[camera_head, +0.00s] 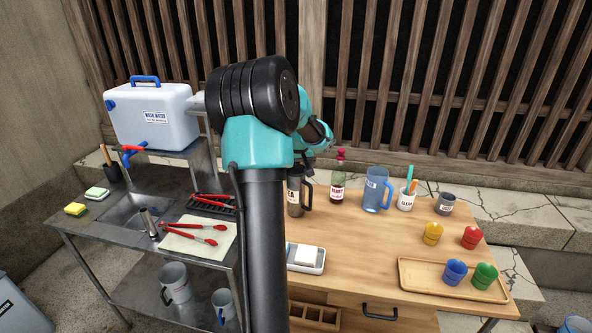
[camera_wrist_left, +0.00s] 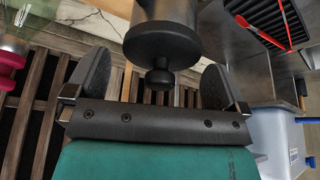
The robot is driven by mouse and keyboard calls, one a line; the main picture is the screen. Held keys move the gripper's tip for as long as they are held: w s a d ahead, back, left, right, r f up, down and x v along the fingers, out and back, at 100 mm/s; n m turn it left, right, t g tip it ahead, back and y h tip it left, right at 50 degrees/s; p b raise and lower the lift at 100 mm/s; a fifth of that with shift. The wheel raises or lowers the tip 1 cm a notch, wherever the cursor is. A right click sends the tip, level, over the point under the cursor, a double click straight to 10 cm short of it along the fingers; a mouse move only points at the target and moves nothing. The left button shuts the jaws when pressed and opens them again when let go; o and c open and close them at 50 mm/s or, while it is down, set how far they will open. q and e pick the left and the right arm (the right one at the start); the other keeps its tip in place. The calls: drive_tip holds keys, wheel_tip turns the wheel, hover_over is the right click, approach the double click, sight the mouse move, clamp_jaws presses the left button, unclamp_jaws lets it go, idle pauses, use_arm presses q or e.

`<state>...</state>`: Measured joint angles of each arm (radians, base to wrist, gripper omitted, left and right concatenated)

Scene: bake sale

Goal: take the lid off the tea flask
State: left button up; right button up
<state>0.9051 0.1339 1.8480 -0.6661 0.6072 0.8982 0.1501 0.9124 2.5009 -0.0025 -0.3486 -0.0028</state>
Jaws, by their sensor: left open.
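The tea flask (camera_head: 296,197) stands upright at the left end of the wooden table, a dark vessel with a handle and a pale label partly cut off by my arm. Its top is hidden behind my left gripper (camera_head: 308,160) in the head view. In the left wrist view the flask's dark round lid (camera_wrist_left: 163,44) has a small knob (camera_wrist_left: 160,78). My left gripper (camera_wrist_left: 155,82) is open, with one finger on each side of the knob and visible gaps between. The lid sits on the flask. My right gripper is not in view.
A red-capped bottle (camera_head: 338,190), a blue jug (camera_head: 375,192) and a white cup with utensils (camera_head: 406,199) stand right of the flask. A metal sink counter (camera_head: 105,218) with red tongs is at left. The table's middle is clear.

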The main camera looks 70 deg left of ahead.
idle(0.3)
use_arm(q)
drive_tip(key=c, duration=0.9)
drive_tip(key=shift+o, duration=0.2)
drive_tip(key=shift+r, duration=0.15)
drive_tip(key=shift+r, duration=1.3)
drive_tip(key=s+d+r, duration=0.1)
drive_tip(key=s+d, duration=0.1)
drive_tip(key=d, duration=0.5)
drive_tip(key=s+d+r, duration=0.1)
drive_tip(key=s+d, duration=0.2)
drive_tip(key=d, duration=0.5)
drive_tip(key=shift+s, duration=0.2)
drive_tip(key=shift+r, duration=0.1)
